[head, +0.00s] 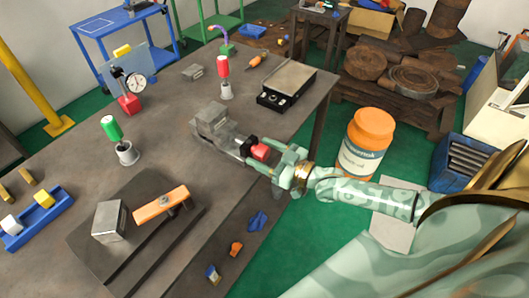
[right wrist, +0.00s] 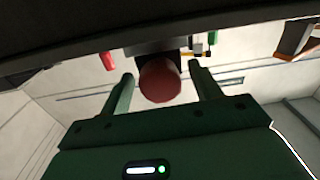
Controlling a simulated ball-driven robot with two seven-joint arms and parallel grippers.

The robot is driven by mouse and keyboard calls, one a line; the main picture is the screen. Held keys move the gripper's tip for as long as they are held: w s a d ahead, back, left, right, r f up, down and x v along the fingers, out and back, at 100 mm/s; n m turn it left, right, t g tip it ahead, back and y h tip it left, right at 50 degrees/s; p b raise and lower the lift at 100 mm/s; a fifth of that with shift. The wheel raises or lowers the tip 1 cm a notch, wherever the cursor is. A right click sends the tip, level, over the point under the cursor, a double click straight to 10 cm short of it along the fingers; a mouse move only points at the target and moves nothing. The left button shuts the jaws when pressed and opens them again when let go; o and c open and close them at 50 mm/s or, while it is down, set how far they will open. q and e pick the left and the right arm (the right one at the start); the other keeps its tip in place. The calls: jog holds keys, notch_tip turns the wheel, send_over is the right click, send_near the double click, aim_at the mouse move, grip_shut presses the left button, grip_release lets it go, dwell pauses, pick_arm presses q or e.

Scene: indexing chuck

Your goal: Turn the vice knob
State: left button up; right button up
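The grey vice (head: 213,127) stands on the workbench near its right edge. Its red knob (head: 260,152) is on a black collar at the end facing my right arm. My right gripper (head: 267,156) is open at the knob, with a finger to either side. In the right wrist view the round red knob (right wrist: 160,80) shows between the two green fingers, with a gap on each side. The fingers do not appear to touch it. My left gripper is not in view.
The workbench (head: 165,105) also holds a dial gauge (head: 135,83), a green-topped tool (head: 112,130), a red-topped tool (head: 224,75), a black-and-silver box (head: 287,85) and an orange clamp bar (head: 161,205). A large orange-lidded jar (head: 365,145) stands beyond the bench edge.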

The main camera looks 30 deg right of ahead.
dwell(0.3)
jog(key=p+v, duration=0.2)
jog(key=v, duration=1.4)
jog(key=shift+s, duration=0.1)
